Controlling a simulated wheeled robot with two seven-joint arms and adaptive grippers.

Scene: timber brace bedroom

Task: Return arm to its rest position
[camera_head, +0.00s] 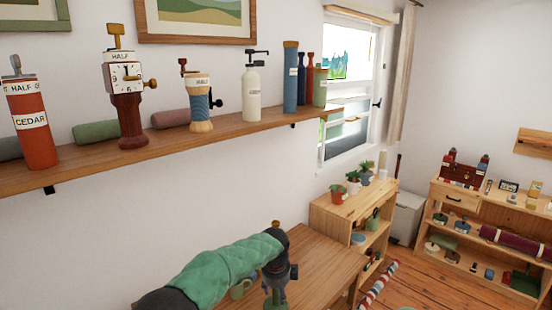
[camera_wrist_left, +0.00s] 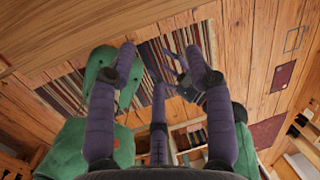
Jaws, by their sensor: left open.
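My left arm, with a green padded sleeve, reaches in from the bottom of the head view. My left gripper (camera_head: 277,297) hangs down from its dark wrist in front of the wooden table (camera_head: 325,262). In the left wrist view, the purple fingers of the left gripper (camera_wrist_left: 160,72) are spread apart with nothing held between them. Striped cloth or rug and wooden floorboards show beyond the fingertips. My right gripper is not in view.
A wall shelf (camera_head: 232,131) carries several bottles and grinder-like items above my arm. A low shelf (camera_head: 345,212) with potted plants stands past the table.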

